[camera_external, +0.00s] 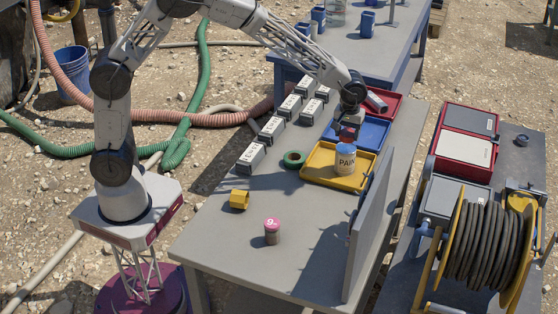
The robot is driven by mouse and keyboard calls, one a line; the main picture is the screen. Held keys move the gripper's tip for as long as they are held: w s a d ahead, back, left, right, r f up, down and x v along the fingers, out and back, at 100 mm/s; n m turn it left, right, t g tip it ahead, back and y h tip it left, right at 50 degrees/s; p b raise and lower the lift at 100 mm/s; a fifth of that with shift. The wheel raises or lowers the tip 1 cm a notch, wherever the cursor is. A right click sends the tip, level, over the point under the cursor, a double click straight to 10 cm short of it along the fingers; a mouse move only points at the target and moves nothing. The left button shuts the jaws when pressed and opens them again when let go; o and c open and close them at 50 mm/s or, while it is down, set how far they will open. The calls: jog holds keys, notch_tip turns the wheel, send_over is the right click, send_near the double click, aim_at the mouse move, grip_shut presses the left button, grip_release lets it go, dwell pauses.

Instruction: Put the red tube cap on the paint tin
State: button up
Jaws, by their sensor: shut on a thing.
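The paint tin (346,162) is a pale tin marked PAIN with a blue top. It stands upright in the yellow tray (318,174) on the grey table. My gripper (348,130) is just above and behind the tin in the picture, apart from its top. It is shut on a small dark reddish thing (348,135), which looks like the red tube cap. The fingers hide part of it, and its exact shape is too small to tell.
A blue tray (375,133) and red tray (389,104) lie behind the yellow one. An upright grey panel (370,235) stands at the right. Several grey boxes (251,157), a green ring (293,159), a yellow piece (239,200) and a pink-topped jar (272,233) stand left.

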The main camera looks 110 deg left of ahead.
aim_at(346, 147)
jog(key=shift+f, duration=1.75)
jog(key=shift+f, duration=0.1)
jog(key=o, duration=0.9)
notch_tip(346, 147, up, 12)
jog(key=shift+r, duration=0.1)
jog(key=shift+d+r, duration=0.1)
